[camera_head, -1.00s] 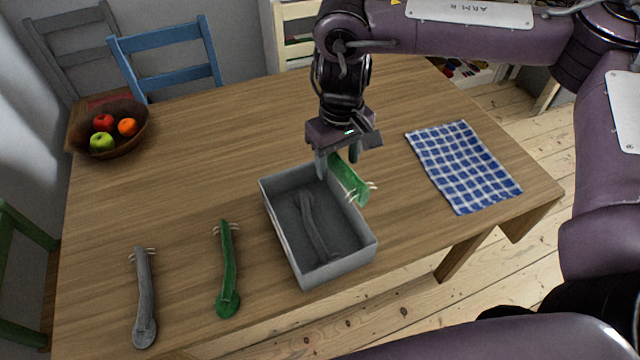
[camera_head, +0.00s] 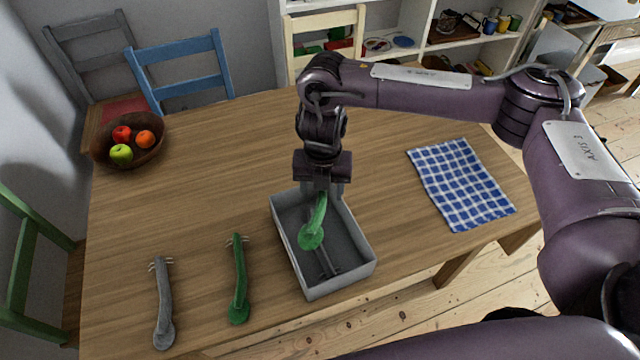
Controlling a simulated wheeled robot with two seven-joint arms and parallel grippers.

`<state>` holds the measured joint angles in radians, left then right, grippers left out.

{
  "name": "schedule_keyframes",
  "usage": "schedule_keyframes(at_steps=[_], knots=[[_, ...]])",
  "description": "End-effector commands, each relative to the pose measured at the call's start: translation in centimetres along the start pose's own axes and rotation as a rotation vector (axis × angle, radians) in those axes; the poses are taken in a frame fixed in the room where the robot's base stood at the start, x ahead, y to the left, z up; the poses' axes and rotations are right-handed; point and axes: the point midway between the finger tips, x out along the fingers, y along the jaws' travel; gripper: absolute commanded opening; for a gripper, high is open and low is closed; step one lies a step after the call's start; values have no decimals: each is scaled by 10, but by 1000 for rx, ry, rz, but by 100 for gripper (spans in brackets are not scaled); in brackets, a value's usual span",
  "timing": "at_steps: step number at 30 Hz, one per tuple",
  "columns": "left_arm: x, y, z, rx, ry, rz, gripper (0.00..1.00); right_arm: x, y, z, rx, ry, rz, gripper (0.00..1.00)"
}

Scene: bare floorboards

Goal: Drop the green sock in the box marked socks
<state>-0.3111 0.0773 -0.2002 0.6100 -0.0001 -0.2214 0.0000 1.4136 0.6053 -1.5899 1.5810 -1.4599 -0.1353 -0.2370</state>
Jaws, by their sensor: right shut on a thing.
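My right gripper (camera_head: 322,188) is shut on a long, slim green item, the green sock (camera_head: 312,232), which hangs with its rounded end down. It is over the open grey box (camera_head: 341,281), its lower end within the box's outline; I cannot tell whether it touches the bottom. A grey long item (camera_head: 328,262) lies in the box, partly hidden. No socks marking is readable on the box. A second green long item (camera_head: 239,280) lies on the table left of the box, and a grey one (camera_head: 163,304) lies farther left. My left gripper is not in view.
The wooden table (camera_head: 210,205) is mostly clear. A blue checked cloth (camera_head: 461,184) lies at the right. A brown bowl (camera_head: 148,155) of fruit stands at the back left. Chairs stand around the table, and a shelf (camera_head: 455,50) stands behind.

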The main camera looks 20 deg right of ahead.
Motion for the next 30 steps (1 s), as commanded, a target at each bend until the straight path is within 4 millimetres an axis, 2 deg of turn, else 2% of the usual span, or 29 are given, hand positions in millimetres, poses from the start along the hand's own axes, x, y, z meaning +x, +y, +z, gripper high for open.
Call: schedule_keyframes(at_steps=[3, 9, 17, 30], knots=[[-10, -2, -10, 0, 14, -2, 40, 0, 2, -3, -217, 5, -1, 34], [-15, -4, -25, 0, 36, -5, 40, 5, 4, -4, -428, 7, -1, 34], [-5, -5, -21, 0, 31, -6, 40, 16, 5, -5, -464, 7, -1, 34], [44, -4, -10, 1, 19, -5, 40, 65, 4, -5, -462, 7, -2, 34]])
